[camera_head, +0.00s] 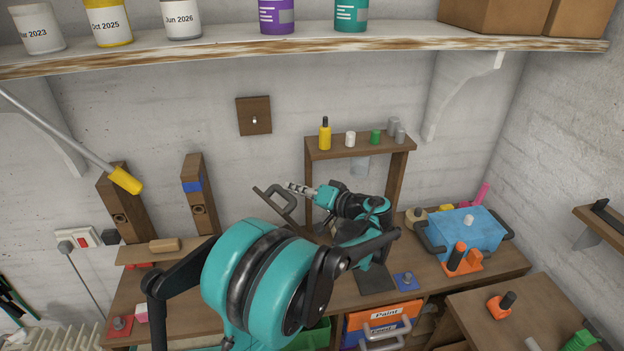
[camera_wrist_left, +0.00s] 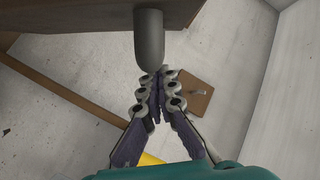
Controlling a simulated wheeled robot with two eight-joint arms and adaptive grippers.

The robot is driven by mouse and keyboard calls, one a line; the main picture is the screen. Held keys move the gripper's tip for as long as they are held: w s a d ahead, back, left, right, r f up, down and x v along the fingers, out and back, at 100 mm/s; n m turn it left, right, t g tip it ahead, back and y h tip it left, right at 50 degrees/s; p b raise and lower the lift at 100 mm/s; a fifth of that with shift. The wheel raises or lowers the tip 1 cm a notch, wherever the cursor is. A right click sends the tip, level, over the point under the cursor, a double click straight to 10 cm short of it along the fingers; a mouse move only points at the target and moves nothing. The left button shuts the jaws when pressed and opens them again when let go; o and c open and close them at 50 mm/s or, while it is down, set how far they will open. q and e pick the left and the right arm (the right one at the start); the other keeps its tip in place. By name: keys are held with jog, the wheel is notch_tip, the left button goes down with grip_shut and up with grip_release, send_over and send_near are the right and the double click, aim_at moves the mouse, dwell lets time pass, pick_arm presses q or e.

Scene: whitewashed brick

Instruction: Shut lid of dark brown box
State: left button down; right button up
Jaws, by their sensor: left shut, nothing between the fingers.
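My left gripper (camera_head: 300,188) is in front of the back wall, left of the small wooden rack (camera_head: 402,150) and above the bench. Its fingers are together and empty, pointing left. In the left wrist view, the closed fingers (camera_wrist_left: 160,76) have nothing between them. My right gripper is not in view.
A blue case (camera_head: 470,228) and an orange holder (camera_head: 468,263) stand on the bench (camera_head: 510,266) at right. Two wooden posts stand at left. A shelf (camera_head: 300,50) with several cans runs above.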

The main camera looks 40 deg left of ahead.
pick_arm(q)
jog(key=s+a+f+n+t+h+b, duration=0.1)
jog(key=s+a+f+n+t+b, duration=0.2)
jog(key=s+f, duration=1)
jog(key=s+n+b, duration=0.3)
jog(key=n, duration=0.2)
jog(key=shift+s+f+b, duration=0.2)
jog(key=shift+s+b, duration=0.05)
jog(key=shift+b, duration=0.15)
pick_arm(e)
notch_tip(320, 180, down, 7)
pick_arm(q)
jog(key=shift+r, duration=0.1)
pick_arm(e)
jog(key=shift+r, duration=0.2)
pick_arm(q)
jog(key=s+d+r+p, duration=0.3)
jog(key=d+r+p, duration=0.2)
jog(key=d, duration=0.4)
jog(key=shift+r+p, duration=0.3)
jog(key=shift+r, duration=0.3)
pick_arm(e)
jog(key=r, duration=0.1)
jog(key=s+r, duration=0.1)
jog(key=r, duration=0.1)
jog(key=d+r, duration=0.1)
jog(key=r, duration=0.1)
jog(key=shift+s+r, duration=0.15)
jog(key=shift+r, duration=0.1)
